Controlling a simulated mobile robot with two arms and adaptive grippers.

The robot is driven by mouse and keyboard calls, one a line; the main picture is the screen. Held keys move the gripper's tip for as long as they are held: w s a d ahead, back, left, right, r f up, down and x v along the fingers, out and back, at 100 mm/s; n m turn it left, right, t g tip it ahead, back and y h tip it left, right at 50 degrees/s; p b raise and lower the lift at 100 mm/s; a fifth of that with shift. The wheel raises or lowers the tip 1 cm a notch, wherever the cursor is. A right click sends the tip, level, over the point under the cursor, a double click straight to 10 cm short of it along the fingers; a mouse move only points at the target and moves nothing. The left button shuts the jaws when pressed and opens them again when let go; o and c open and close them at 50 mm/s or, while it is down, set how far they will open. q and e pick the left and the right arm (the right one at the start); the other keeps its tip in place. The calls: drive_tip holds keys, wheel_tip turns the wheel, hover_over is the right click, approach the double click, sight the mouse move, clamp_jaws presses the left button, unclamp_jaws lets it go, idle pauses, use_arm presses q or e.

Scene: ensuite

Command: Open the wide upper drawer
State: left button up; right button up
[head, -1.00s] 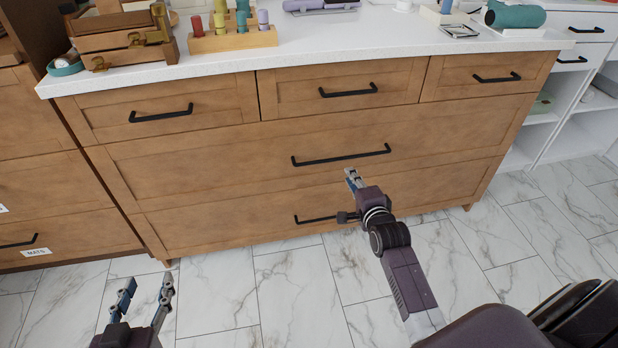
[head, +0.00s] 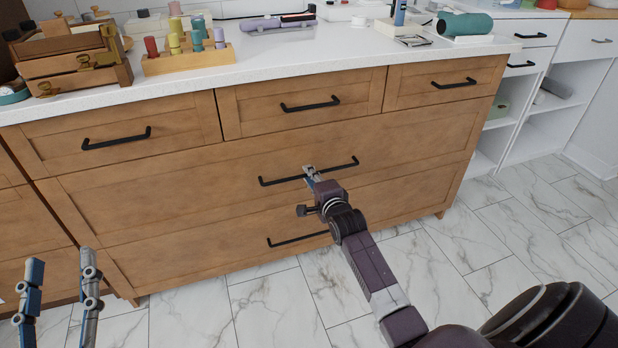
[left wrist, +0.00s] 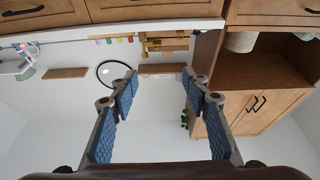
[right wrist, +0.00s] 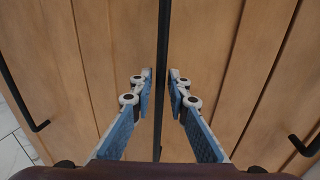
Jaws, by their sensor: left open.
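The wide upper drawer (head: 200,190) is the middle row of the wooden dresser and looks shut. Its long black bar handle (head: 340,165) shows in the head view. My right gripper (head: 309,172) is at the middle of this handle. In the right wrist view the handle (right wrist: 164,40) runs between the two fingertips (right wrist: 161,78), with a small gap on each side, so the gripper is open around it. My left gripper (head: 62,268) is open and empty, low at the left in front of the dresser; its spread fingers also show in the left wrist view (left wrist: 158,82).
Three small drawers with black handles (head: 310,105) lie above, and a lower wide drawer (head: 200,240) below. The white countertop (head: 270,68) holds a wooden box (head: 70,65) and a peg block (head: 188,58). The marble floor (head: 500,270) in front is clear at right.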

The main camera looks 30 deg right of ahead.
drive_tip(key=shift+w+d+f, duration=0.1)
drive_tip(key=shift+w, duration=0.3)
use_arm(q)
drive_tip(key=shift+s+r+t+h, duration=0.15)
drive_tip(key=shift+r+t, duration=0.05)
drive_tip(key=shift+r, duration=0.25)
drive_tip(key=shift+s+r+t+h, duration=0.15)
drive_tip(key=shift+r+t, duration=0.05)
drive_tip(key=shift+r, duration=0.25)
use_arm(e)
drive_tip(key=shift+c, duration=0.3)
clamp_jaws()
